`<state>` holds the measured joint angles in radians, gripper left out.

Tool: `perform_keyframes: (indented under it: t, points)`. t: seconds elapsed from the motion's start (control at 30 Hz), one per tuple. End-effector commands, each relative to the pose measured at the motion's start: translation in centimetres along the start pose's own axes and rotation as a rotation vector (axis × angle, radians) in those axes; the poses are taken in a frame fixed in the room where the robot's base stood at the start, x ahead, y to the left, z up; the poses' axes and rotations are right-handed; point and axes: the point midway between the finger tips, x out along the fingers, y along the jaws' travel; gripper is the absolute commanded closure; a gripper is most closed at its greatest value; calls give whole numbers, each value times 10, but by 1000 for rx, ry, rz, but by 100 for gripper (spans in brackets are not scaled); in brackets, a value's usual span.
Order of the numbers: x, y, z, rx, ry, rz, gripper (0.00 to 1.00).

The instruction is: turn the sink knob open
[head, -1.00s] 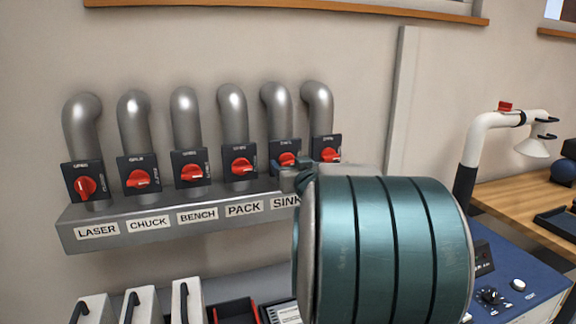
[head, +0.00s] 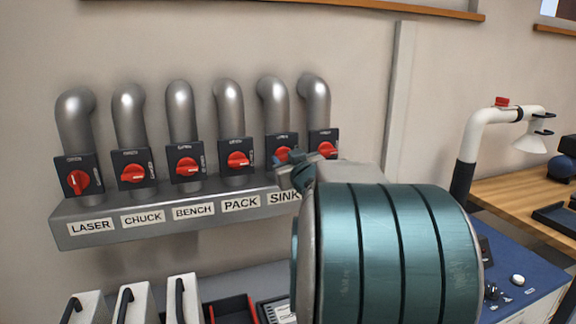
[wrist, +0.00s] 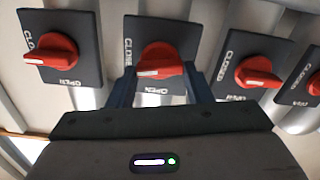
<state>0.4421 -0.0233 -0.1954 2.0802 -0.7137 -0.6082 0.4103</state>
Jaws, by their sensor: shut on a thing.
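The sink knob (head: 283,154) is red on a dark plate, above the SINK label (head: 284,198) in the head view. In the wrist view the knob (wrist: 163,62) sits between the two fingers, its white mark at the lower left, with OPEN printed below it and CLOSED at its left. My gripper (wrist: 161,80) is shut on this knob. In the head view my gripper (head: 290,172) is partly hidden by my own wrist, and the lower part of the sink plate is covered.
A neighbouring red knob (head: 327,149) is close on the right and the PACK knob (head: 238,159) on the left. More knobs and grey pipes line the wall above the grey label ledge (head: 150,233). A blue machine (head: 530,262) stands at the lower right.

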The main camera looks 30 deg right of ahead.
Motion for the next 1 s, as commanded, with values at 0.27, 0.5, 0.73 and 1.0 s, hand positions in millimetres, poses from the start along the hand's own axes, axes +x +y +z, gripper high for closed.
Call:
perform_keyframes:
  t: [0.27, 0.5, 0.73, 1.0]
  points:
    - [0, -2, 4, -259, 3, 0, 77]
    - [0, -4, 4, -488, 3, 0, 77]
    - [0, -4, 4, -706, 2, 1, 77]
    - [0, -5, 5, -961, 2, 0, 77]
